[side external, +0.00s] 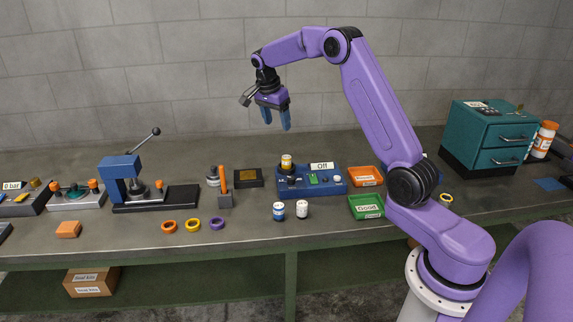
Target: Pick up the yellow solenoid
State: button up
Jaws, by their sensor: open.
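A small cylinder with a yellow band, which looks like the yellow solenoid (286,161), stands upright on the left part of a blue test device (327,188) with a sign reading "Off". My gripper (276,120) is open and points down, with its two blue fingers apart and nothing between them. In the picture it is above and slightly left of the yellow-banded cylinder, clear of it. A blue-and-white cylinder (278,211) and a white cylinder (302,209) stand on the bench in front of the device.
An orange bin (366,185) and a green bin labelled "Good" (366,214) are right of the device. A dark block (248,186) and an upright tool with an orange handle (225,190) are to its left. Several coloured rings (193,232) lie near the front. A lever press (122,180) stands further left.

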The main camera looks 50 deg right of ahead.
send_over(286, 157)
jog(key=a, duration=0.2)
jog(key=f, duration=1)
jog(key=shift+s+a+f, duration=0.1)
jog(key=shift+s+a, duration=0.05)
jog(key=shift+s, duration=0.05)
jog(key=shift+d+x, duration=0.15)
jog(key=shift+x, duration=1.15)
jog(key=shift+d+x, duration=0.1)
jog(key=shift+x, duration=1.25)
jog(key=shift+w, duration=0.15)
grip_shut()
